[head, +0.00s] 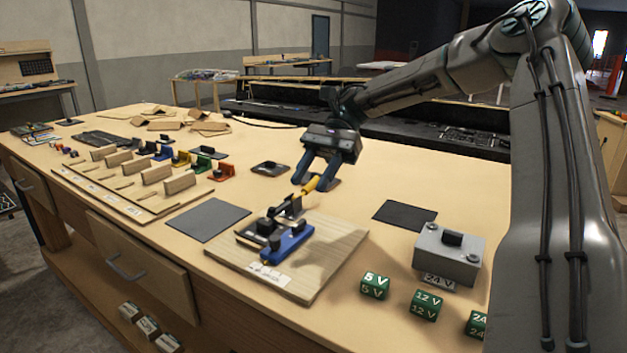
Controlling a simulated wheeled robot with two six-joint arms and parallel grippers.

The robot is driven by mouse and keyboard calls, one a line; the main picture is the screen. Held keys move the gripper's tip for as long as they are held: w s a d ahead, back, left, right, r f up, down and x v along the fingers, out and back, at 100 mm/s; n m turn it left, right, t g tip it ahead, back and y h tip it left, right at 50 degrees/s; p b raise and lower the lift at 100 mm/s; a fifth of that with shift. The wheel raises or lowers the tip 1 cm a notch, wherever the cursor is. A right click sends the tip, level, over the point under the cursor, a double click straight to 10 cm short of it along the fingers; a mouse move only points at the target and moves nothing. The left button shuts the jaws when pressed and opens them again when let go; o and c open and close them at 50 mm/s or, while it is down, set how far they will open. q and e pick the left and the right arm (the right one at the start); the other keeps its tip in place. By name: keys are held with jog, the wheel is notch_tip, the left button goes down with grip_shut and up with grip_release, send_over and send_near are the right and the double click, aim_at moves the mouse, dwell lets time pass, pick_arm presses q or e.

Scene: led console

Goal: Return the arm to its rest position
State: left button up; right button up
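My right gripper (314,184) reaches in from the right, above the wooden board (335,248). Its two dark blue fingers stand apart, with a visible gap between them. A yellow handle (312,184) lies between or just behind the fingertips; contact is not clear. The handle appears to belong to a switch with black parts and a blue block (291,243) on the board. My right arm crosses the right side of the view. My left gripper is not in view.
Grey (212,219) and black (404,215) mats lie flat. A rack of wooden blocks (135,189) stands left. The table's middle back is mostly clear.

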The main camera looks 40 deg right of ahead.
jog(key=shift+s+a, duration=0.25)
dwell(0.4)
